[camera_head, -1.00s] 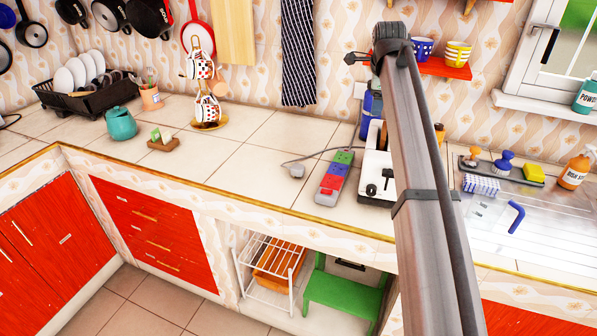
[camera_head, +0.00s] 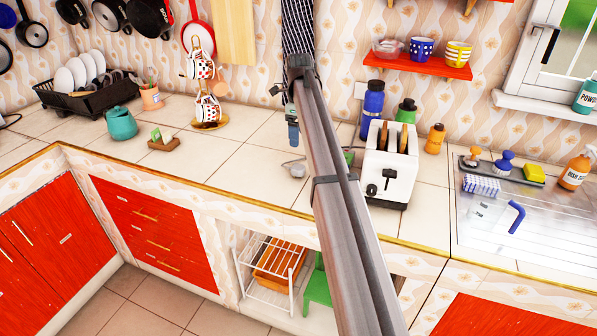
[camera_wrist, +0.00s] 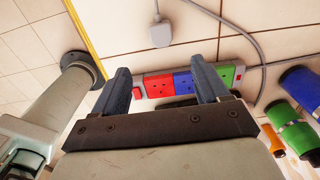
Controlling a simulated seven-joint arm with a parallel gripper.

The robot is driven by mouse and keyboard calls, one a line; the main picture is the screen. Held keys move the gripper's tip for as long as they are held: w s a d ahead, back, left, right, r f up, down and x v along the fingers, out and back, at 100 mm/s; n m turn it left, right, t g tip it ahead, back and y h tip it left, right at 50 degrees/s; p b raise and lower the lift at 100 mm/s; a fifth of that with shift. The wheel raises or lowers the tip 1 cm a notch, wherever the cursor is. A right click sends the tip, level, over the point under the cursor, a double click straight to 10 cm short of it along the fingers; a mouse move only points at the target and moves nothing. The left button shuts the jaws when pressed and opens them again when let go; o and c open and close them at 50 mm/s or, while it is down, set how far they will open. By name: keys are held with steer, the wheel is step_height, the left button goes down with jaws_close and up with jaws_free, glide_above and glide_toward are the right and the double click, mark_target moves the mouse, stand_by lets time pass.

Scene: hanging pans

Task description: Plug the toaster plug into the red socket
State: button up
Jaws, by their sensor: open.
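The grey toaster plug (camera_head: 297,169) lies on the counter with its cord attached. It also shows in the wrist view (camera_wrist: 158,34), beyond my fingertips. The power strip is mostly hidden behind my arm in the head view. The wrist view shows its red socket (camera_wrist: 158,87), blue socket (camera_wrist: 182,83) and green socket (camera_wrist: 228,74), with the red and blue ones between my fingers. My gripper (camera_wrist: 158,66) is open and empty. In the head view my gripper (camera_head: 293,133) hangs above the counter near the plug. The white toaster (camera_head: 390,172) stands right of my arm.
A blue bottle (camera_head: 372,109), a green bottle (camera_head: 405,112) and an orange shaker (camera_head: 436,139) stand around the toaster. A red shelf (camera_head: 415,66) with cups is above. The counter (camera_head: 235,170) left of the plug is clear.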

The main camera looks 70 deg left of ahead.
glide_above(298, 167)
step_height(298, 167, down, 8)
steer(key=shift+w+d+r, duration=0.1)
steer(key=shift+w, duration=0.05)
steer(key=shift+f, duration=0.4)
steer(key=shift+f, duration=0.1)
steer(key=shift+a+f, duration=0.2)
steer(key=shift+f, duration=2.3)
steer(key=c, duration=1.1)
steer(key=shift+o, duration=0.2)
